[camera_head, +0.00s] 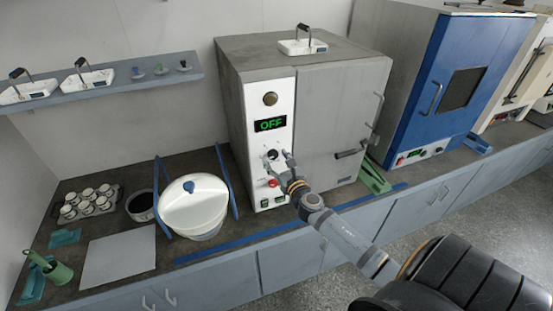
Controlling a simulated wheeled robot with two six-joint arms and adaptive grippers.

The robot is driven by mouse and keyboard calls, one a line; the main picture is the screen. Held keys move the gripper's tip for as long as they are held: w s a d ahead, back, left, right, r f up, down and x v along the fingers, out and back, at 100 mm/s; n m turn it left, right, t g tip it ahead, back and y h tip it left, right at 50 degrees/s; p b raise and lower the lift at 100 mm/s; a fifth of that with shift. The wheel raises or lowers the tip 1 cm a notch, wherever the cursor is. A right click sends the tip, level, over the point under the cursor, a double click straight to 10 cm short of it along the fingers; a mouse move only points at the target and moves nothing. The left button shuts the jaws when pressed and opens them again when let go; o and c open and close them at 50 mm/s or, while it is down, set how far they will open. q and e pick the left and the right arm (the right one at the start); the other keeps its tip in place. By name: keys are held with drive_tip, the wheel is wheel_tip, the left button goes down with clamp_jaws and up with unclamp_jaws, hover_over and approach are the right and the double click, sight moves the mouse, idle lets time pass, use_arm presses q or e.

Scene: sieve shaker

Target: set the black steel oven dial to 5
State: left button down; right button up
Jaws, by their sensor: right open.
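The grey oven (335,110) stands on the counter with a white control strip on its left front. A green display (270,124) on the strip reads OFF. The black dial (271,154) sits below the display, small in the picture and partly covered by my gripper; its setting cannot be read. My right gripper (275,158) is open at the control strip, with its fingers around or just in front of the dial; I cannot tell if they touch it. A red knob (272,183) is just below. My left gripper is not in view.
A blue oven (455,85) stands to the right. A scale-like tray (303,46) sits on the grey oven.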

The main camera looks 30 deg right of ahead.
drive_tip(key=c, duration=1.2)
drive_tip(key=shift+o, duration=0.2)
